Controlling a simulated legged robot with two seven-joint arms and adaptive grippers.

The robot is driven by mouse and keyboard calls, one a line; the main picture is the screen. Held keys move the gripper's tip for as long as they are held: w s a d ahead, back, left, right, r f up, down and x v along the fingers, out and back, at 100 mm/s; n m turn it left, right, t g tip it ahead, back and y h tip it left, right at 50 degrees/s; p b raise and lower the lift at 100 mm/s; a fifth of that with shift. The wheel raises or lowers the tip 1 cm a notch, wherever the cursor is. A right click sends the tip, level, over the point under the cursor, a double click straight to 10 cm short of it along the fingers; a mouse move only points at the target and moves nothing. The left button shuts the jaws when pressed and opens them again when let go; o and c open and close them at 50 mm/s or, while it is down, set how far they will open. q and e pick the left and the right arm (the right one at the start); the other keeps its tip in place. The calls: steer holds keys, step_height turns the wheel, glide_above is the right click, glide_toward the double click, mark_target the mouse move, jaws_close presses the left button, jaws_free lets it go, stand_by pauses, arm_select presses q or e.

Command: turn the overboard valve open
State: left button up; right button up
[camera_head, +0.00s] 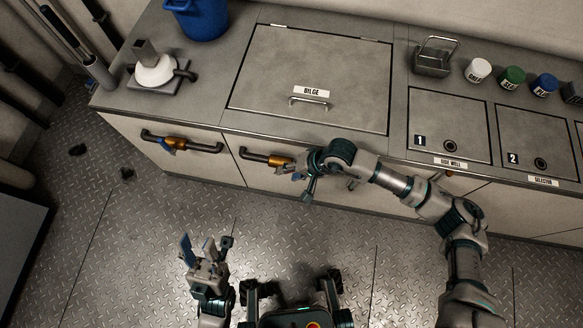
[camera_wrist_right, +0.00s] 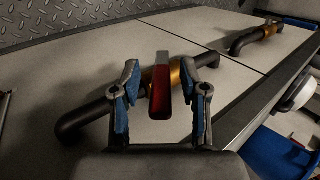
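A brass valve (camera_head: 278,161) on a dark pipe sits on the cabinet front below the BILGE hatch. In the right wrist view the brass valve body (camera_wrist_right: 176,74) carries a red lever (camera_wrist_right: 160,88). My right gripper (camera_head: 296,172) is at this valve. In the wrist view its blue-padded fingers (camera_wrist_right: 163,98) are apart, one on each side of the lever, with gaps visible. A second brass valve (camera_head: 176,143) with a blue lever is further left; its body also shows in the wrist view (camera_wrist_right: 268,31). No overboard label is readable. My left gripper (camera_head: 207,249) is open and empty above the floor.
The BILGE hatch (camera_head: 311,75) is closed. The floor between has free room.

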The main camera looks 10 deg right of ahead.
steer(key=shift+w+d+r, duration=0.1)
steer(key=shift+w+r, duration=0.05)
steer(key=shift+r, duration=0.05)
steer(key=shift+d+r, duration=0.2)
steer(key=v, duration=1.1)
steer(key=shift+d, duration=0.1)
